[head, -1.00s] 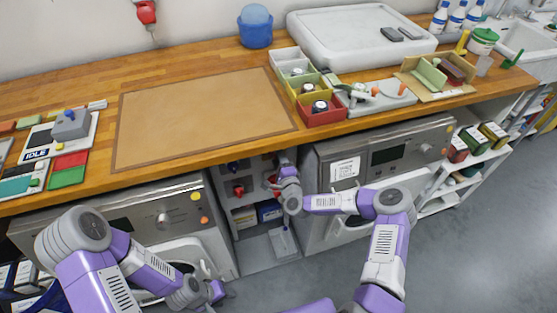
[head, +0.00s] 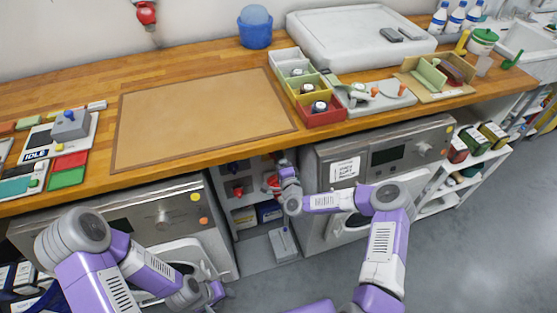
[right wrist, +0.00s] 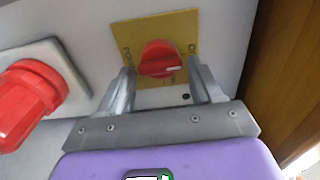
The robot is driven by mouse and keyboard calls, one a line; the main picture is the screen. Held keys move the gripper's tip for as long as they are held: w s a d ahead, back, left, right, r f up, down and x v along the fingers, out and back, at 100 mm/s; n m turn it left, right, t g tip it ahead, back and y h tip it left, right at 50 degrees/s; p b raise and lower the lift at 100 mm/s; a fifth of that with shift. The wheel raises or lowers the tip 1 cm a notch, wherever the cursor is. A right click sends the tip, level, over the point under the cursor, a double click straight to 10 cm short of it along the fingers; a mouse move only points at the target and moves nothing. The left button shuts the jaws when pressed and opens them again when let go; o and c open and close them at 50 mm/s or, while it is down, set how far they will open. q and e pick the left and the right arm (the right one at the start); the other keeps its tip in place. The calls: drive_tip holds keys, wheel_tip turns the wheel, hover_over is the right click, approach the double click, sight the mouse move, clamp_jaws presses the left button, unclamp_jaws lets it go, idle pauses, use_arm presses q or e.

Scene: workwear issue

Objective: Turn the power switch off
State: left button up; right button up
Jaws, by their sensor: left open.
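The power switch is a red rotary knob (right wrist: 160,60) on a yellow plate (right wrist: 185,27) with black lettering, partly hidden, in the right wrist view. A white mark on the knob points to the right. My right gripper (right wrist: 162,72) is open, with one finger on each side of the knob and a small gap showing on both sides. In the head view my right gripper (head: 284,168) reaches into the recess between the two machines, under the counter. My left gripper (head: 216,291) is open and empty, low in front of the left machine.
A larger red plug or knob (right wrist: 28,100) on a pale plate stands left of the switch. The wooden counter (head: 190,165) lies above the recess. A brown wooden side (right wrist: 285,75) is close on the right. A grey box (head: 284,244) stands low in the recess.

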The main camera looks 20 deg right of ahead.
drive_tip(key=shift+o, duration=0.9)
drive_tip(key=s+p, duration=0.1)
drive_tip(key=s, duration=0.6)
drive_tip(key=shift+s+p, duration=0.3)
drive_tip(key=shift+p, duration=0.1)
drive_tip(key=s+a+f+n+g+y+p, duration=0.1)
drive_tip(key=s+a+f+n+g+y, duration=0.25)
drive_tip(key=s+a+n+g, duration=0.2)
drive_tip(key=s+a+f+n+g+y+p, duration=0.1)
drive_tip(key=s+a+f+n+g+y, duration=0.1)
drive_tip(key=s+a+f+n+g, duration=0.35)
drive_tip(key=s+d+f+n+g+h+p, duration=0.1)
drive_tip(key=s+g, duration=0.5)
drive_tip(key=s, duration=1.3)
drive_tip(key=n+h, duration=0.1)
drive_tip(key=n, duration=0.1)
drive_tip(key=shift+d+n+g, duration=0.25)
drive_tip(key=shift+n+g, duration=0.05)
drive_tip(key=shift+n, duration=0.1)
